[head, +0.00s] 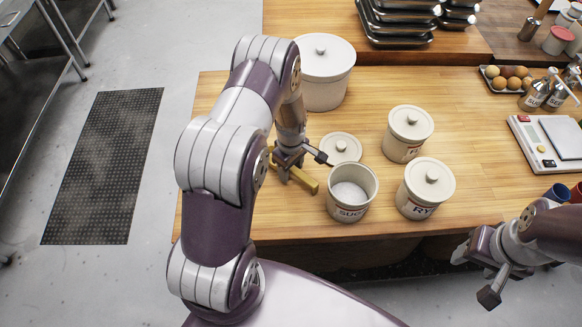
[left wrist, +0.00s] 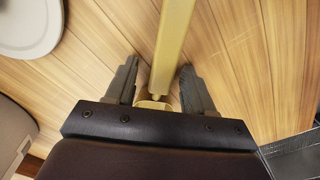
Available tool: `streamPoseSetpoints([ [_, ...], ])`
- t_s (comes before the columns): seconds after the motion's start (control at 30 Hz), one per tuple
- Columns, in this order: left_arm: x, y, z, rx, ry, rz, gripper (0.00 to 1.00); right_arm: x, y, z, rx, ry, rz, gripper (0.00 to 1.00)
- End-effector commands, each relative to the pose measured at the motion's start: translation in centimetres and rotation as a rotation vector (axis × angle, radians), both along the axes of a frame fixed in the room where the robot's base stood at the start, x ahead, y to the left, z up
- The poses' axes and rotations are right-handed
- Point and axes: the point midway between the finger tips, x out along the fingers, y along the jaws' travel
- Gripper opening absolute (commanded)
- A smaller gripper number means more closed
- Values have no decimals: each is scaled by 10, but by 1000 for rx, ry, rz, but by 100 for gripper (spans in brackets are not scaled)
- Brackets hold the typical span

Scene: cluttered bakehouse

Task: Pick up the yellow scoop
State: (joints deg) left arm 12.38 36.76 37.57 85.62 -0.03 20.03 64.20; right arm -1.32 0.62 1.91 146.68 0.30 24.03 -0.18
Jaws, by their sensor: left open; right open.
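The yellow scoop (head: 307,183) lies on the wooden table, left of the open sugar canister (head: 350,207). Only a yellow bar of it shows in the head view; the rest is hidden by my left arm. My left gripper (head: 304,167) is over the scoop, pointing down, and open. In the left wrist view, the yellow bar (left wrist: 175,42) of the scoop runs between the two fingers of my left gripper (left wrist: 158,72), with gaps beside it. Whether the fingers are fully down around it I cannot tell. My right gripper (head: 474,277) is open and empty, off the table's front edge.
A loose round lid (head: 341,147) lies behind the sugar canister. Two lidded canisters stand to its right (head: 409,134) (head: 426,188), and a large lidded crock (head: 325,75) behind. A scale (head: 548,142) is at right. The table's left front is clear.

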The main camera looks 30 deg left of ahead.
Motion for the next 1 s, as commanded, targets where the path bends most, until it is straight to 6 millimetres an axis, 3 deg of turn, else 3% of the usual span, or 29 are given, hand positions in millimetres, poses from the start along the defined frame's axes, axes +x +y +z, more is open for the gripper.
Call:
streamPoseSetpoints([
  [0.07, 0, 0, 0, 0, 0, 0, 53, 0, 0, -1, 0, 0, 0, 57],
  [0.23, 0, 0, 0, 0, 0, 0, 1, 0, 0, -1, 0, 0, 0, 57],
  [0.57, 1, 0, 6, 1, -1, 0, 0, 0, 0, -2, 0, 0, 0, 57],
  [0.9, 1, 0, 82, 1, -5, 0, 0, 0, 0, -18, 0, 0, 0, 57],
  [1.0, -1, -3, 105, 0, -1, -6, 0, 0, 0, -8, 0, 0, 0, 57],
])
